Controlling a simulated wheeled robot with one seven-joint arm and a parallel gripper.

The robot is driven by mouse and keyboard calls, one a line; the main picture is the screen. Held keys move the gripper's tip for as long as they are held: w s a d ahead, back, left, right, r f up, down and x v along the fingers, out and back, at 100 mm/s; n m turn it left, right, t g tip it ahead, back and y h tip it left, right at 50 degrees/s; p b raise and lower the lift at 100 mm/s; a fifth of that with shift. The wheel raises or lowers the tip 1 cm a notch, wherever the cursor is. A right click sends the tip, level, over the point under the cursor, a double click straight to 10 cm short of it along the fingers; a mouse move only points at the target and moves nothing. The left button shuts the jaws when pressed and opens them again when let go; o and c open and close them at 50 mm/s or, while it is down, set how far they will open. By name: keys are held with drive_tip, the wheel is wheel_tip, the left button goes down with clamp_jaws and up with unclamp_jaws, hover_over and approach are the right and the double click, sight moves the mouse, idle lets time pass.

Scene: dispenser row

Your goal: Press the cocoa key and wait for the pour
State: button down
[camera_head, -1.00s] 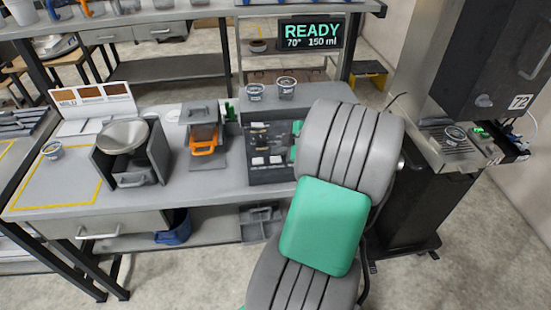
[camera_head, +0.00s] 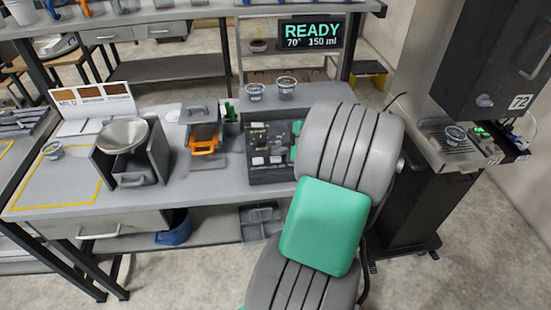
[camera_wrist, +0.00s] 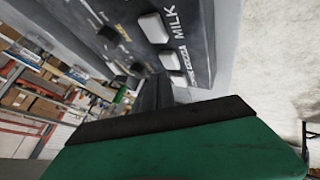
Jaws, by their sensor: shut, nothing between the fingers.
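The dark key panel (camera_head: 258,168) stands on the bench, mostly to the left of my arm. The display (camera_head: 311,36) reads READY, 70°, 150 ml.
A round pan (camera_head: 123,135) and an orange-handled holder (camera_head: 203,140) sit on the bench. The dispenser (camera_head: 490,75) stands at right. Floor is clear in front.

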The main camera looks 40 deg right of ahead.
sight(279, 160)
drive_tip(key=shift+f+b, duration=0.4)
drive_tip(key=shift+b, duration=0.25)
drive_tip(key=shift+f+b, duration=0.5)
drive_tip(key=shift+b, duration=0.1)
idle(0.5)
drive_tip(key=shift+r, duration=0.9)
drive_tip(key=shift+r+p, duration=1.25)
drive_tip(key=shift+r, duration=1.3)
